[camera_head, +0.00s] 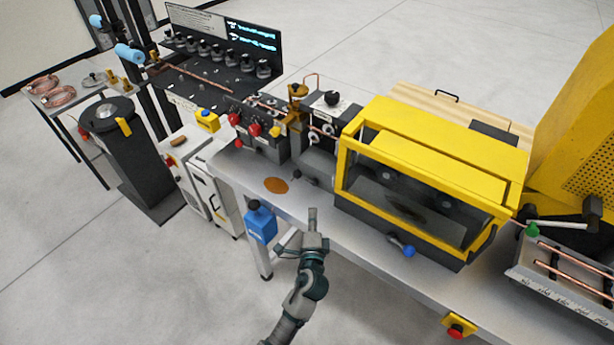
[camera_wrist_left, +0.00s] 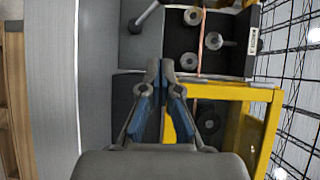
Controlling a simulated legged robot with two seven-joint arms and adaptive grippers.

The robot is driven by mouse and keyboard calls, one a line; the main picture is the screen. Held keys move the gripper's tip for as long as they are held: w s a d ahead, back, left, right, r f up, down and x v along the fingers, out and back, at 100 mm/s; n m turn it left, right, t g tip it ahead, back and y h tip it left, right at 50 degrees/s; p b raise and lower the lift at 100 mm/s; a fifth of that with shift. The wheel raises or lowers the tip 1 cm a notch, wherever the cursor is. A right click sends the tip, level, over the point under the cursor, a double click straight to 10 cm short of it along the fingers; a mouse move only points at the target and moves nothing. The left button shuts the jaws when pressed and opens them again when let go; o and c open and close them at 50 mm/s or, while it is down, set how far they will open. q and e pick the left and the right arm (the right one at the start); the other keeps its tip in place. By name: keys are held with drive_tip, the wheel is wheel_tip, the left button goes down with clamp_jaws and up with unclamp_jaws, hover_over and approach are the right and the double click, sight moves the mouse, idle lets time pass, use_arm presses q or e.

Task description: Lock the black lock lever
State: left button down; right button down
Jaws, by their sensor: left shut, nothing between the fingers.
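A small black lever (camera_head: 299,177) sticks out at the front of a grey block (camera_head: 316,162) on the bench, left of the yellow-framed machine. In the left wrist view a dark lever (camera_wrist_left: 147,17) with a pale rounded end shows near the top, above the fingertips; I take it to be the same lever. My left gripper (camera_head: 313,213) is over the bench's front edge, in front of the lever and apart from it. In the left wrist view its fingers (camera_wrist_left: 160,68) are together and empty. My right gripper is not in view.
The yellow-framed guard (camera_head: 435,145) stands right of my left gripper, with a blue-ended lever (camera_head: 403,246) at its front. A blue box (camera_head: 260,224) hangs at the bench edge to the left. A copper tube (camera_wrist_left: 201,42) runs between rollers beyond the lever.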

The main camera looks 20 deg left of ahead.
use_arm(q)
drive_tip(key=p, duration=0.1)
approach(305, 178)
drive_tip(key=w, duration=0.1)
drive_tip(key=w+d+r, duration=0.1)
drive_tip(key=w, duration=0.1)
drive_tip(key=shift+w+d+r, duration=0.1)
drive_tip(key=shift+d+r, duration=0.15)
drive_tip(key=shift+d, duration=0.1)
drive_tip(key=w+a+p, duration=0.1)
drive_tip(key=w+a, duration=0.1)
drive_tip(key=shift+w+a, duration=0.1)
drive_tip(key=shift+a, duration=0.3)
drive_tip(key=shift+w+a+f, duration=0.15)
drive_tip(key=shift+w+a, duration=0.1)
drive_tip(key=shift+a, duration=0.2)
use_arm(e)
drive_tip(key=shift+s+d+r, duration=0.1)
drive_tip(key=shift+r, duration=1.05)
use_arm(q)
drive_tip(key=shift+w+a, duration=0.25)
drive_tip(key=shift+a, duration=0.5)
drive_tip(key=shift+d, duration=0.15)
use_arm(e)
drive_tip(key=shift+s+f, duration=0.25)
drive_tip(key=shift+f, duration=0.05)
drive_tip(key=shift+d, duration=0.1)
